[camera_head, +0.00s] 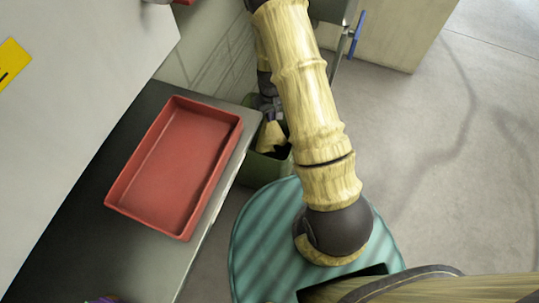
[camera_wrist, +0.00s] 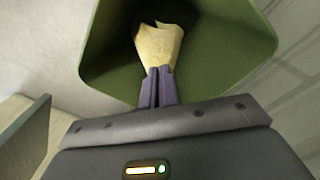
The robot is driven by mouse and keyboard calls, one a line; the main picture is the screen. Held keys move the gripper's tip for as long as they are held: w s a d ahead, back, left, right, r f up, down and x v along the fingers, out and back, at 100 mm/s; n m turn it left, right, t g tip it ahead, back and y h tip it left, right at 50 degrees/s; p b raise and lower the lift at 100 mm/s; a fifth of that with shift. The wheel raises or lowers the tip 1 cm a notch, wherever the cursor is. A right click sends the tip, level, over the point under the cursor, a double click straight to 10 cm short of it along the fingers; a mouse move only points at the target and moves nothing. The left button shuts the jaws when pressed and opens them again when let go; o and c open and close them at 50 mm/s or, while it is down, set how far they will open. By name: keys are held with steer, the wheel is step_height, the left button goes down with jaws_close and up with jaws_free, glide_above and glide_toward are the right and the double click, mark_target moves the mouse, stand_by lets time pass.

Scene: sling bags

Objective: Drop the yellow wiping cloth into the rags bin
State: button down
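The yellow wiping cloth (camera_wrist: 158,45) is pinched between the fingertips of my gripper (camera_wrist: 157,84) in the wrist view. The fingers are close together on its near end, and the cloth spreads out beyond them. The cloth shows over the green bin's opening, inside its rim in the wrist view. The green rags bin (camera_wrist: 105,50) stands on the floor beside the counter; in the head view (camera_head: 262,170) my arm hides part of it. The cloth also shows in the head view (camera_head: 271,136) at the bin's mouth. Any label on the bin is out of sight.
An empty red tray (camera_head: 175,165) lies on the dark counter (camera_head: 140,255) left of the bin. A pale wall stands behind the bin. A cabinet (camera_head: 385,35) with a blue handle (camera_head: 357,35) is at the top right. The grey floor at the right is clear.

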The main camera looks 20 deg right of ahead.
steer(key=c, duration=1.6)
jaws_free()
steer(key=shift+o, duration=0.4)
steer(key=o, duration=1.2)
steer(key=shift+o, duration=0.2)
step_height(320, 180, up, 6)
steer(key=p, duration=0.4)
steer(key=shift+f+p, duration=0.2)
steer(key=shift+p, duration=0.2)
steer(key=shift+r, duration=0.1)
